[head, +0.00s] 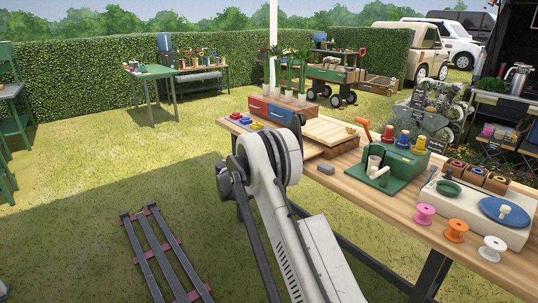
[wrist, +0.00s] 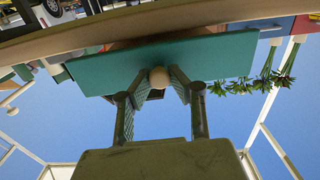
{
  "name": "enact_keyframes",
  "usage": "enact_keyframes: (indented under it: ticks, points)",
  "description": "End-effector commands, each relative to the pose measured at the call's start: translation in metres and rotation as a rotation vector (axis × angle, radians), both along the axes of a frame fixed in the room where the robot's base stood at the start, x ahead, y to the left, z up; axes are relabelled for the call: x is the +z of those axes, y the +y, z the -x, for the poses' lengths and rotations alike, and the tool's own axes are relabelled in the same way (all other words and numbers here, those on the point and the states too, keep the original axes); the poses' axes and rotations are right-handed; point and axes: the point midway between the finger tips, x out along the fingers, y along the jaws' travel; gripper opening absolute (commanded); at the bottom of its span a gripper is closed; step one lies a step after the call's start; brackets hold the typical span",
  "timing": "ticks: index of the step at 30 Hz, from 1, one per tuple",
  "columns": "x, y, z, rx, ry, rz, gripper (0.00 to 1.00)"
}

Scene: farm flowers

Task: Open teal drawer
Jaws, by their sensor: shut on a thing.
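The teal drawer front (wrist: 95,72) spans the upper middle of the wrist view, which appears upside down. A round pale wooden knob (wrist: 159,77) stands at its centre. My gripper (wrist: 158,84) has its two fingers closed around the knob, one on each side. The teal front overlaps part of the blue face beside it in the picture; how far the drawer stands out I cannot tell. In the head view my arm hides the gripper and the teal drawer.
The wooden table (head: 345,190) carries red (head: 257,106) and blue (head: 281,114) drawer faces, potted plants, a green caddy (head: 388,180) and several spools. Small coloured items (head: 247,122) lie left of my arm. A dark rack (head: 160,255) lies on the open grass.

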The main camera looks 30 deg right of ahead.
Motion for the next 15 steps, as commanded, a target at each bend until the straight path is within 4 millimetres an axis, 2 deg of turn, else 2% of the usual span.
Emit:
enact_keyframes:
  ticks: [5, 6, 9, 10, 15]
  points:
    - [0.0004, 0.0006, -0.001, 0.002, 0.0, 0.0, 0.0]
    - [0.0004, 0.0006, -0.001, 0.002, 0.0, 0.0, 0.21]
    - [0.0003, 0.0005, -0.001, 0.002, 0.0, 0.0, 0.35]
    - [0.0003, 0.0005, -0.0009, 0.002, 0.0, 0.0, 0.38]
    - [0.0002, 0.0004, -0.0009, 0.002, 0.0, 0.0, 0.38]
